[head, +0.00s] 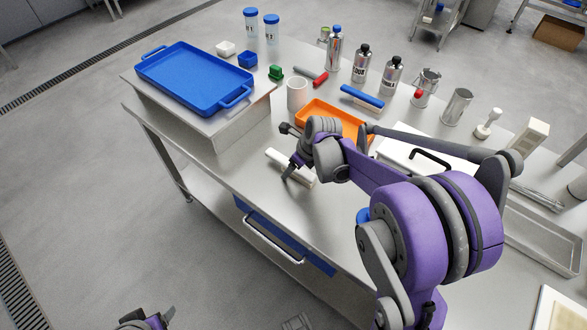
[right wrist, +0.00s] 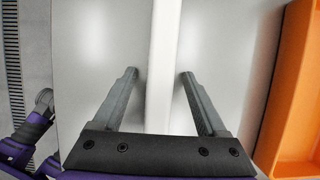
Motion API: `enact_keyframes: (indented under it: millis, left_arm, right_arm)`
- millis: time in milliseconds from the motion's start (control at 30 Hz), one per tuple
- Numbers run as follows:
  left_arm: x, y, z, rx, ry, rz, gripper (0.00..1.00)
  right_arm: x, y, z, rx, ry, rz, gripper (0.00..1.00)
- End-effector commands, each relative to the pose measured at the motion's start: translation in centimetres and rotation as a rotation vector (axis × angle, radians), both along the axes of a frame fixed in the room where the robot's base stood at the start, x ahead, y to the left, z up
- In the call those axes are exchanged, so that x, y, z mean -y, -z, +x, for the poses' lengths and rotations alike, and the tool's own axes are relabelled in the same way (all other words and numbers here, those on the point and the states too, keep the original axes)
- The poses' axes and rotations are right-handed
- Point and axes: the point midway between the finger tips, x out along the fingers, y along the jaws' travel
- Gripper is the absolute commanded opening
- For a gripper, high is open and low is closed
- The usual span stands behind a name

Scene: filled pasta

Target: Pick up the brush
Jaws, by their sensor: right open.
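A long, narrow whitish object (head: 276,157), which looks like the brush, lies on the steel table near its front edge. I cannot make out bristles on it. My right gripper (head: 289,164) is over it from above. In the right wrist view, the whitish object (right wrist: 164,50) runs lengthwise between the two open fingers of the right gripper (right wrist: 158,73), with gaps on both sides. Its lower end is hidden behind the gripper's dark palm. My left gripper (head: 150,318) shows only partly at the bottom edge of the head view, away from the table.
An orange tray (head: 315,108) lies just behind, with a white cup (head: 297,94) beside it. A blue bar-shaped tool (head: 362,97) lies further right. A blue tray (head: 190,68) sits on a raised shelf at left. Several bottles and cans line the back.

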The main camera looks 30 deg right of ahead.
Motion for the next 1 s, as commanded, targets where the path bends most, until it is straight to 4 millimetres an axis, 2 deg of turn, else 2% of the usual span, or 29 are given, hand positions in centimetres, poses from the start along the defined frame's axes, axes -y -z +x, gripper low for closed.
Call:
enact_keyframes:
  millis: [100, 133, 533, 867, 1000]
  left_arm:
    - [0.0, 0.0, 0.0, 0.000, 0.000, 0.000, 0.68]
    - [0.0, 0.0, 0.0, 0.000, 0.000, 0.000, 0.68]
    - [0.0, 0.0, 0.0, 0.000, 0.000, 0.000, 0.68]
    - [0.0, -0.1, 0.0, 0.000, 0.000, 0.000, 0.68]
    - [0.0, -0.8, 0.1, 0.003, 0.000, 0.000, 0.68]
  right_arm:
    - [0.0, 0.0, 0.0, 0.000, 0.000, 0.000, 0.75]
    - [0.0, 0.0, 0.0, 0.000, 0.000, 0.000, 0.71]
    - [0.0, 0.0, 0.0, 0.000, 0.000, 0.000, 0.00]
    - [0.0, -0.1, 0.0, 0.000, 0.000, 0.000, 0.00]
    - [0.0, -1.4, 0.0, 0.001, 0.000, 0.000, 0.00]
